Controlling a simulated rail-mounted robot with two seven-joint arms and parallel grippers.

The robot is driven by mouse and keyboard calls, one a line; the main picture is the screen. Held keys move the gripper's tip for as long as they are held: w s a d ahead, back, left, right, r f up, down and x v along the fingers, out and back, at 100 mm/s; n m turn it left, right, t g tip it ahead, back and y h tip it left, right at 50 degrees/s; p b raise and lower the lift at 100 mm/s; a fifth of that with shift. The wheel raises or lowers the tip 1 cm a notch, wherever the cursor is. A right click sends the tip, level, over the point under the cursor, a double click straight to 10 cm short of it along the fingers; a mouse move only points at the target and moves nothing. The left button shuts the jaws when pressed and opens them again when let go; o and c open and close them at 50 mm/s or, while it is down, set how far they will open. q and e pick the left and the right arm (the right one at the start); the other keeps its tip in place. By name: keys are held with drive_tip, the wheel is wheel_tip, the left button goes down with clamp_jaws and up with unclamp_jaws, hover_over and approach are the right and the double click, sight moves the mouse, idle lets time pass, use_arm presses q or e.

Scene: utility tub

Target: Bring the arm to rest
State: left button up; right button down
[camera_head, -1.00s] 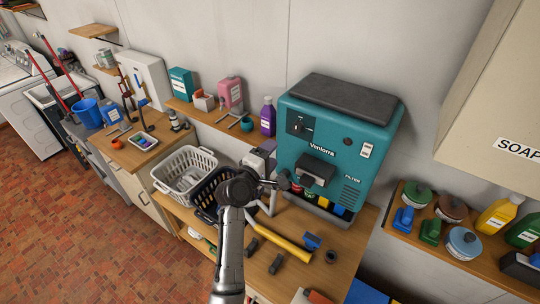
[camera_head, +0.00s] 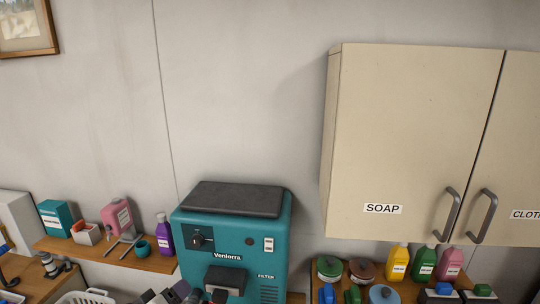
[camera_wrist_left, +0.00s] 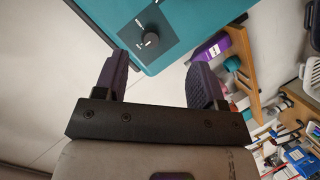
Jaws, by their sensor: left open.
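My left gripper (camera_head: 170,295) shows only at the bottom edge of the head view, in front of the teal Veniorra machine (camera_head: 230,232). Most of my left arm is below the frame. In the left wrist view the two dark fingers of the gripper (camera_wrist_left: 158,80) stand wide apart with nothing between them. The machine's teal face with its black knob (camera_wrist_left: 151,39) is beyond the fingertips. My right gripper is in neither view.
A beige wall cabinet (camera_head: 412,130) marked SOAP hangs at the right. Below it a shelf holds bottles and lidded pots. A wooden shelf (camera_head: 155,262) with a purple bottle (camera_head: 164,235) is left of the machine. The wall above the machine is bare.

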use_arm(q)
drive_tip(key=s+m+g+y, duration=0.2)
drive_tip(key=s+m, duration=0.3)
drive_tip(key=s, duration=0.5)
drive_tip(key=s+f+m+g+p, duration=0.1)
drive_tip(key=s+f+g, duration=0.1)
drive_tip(key=s+f, duration=0.4)
drive_tip(key=s+d+f+m+g+y+p, duration=0.1)
drive_tip(key=s+f, duration=0.5)
drive_tip(key=s, duration=0.8)
drive_tip(key=s+f+m+g+p, duration=0.1)
drive_tip(key=s+f+g, duration=0.4)
drive_tip(key=s, duration=0.6)
drive_tip(key=shift+d+f+y+p, duration=0.35)
drive_tip(key=shift+f+p, duration=0.35)
drive_tip(key=shift+f, duration=0.25)
wheel_tip(320, 180, down, 40)
drive_tip(key=b, duration=3.9)
drive_tip(key=shift+r, duration=0.25)
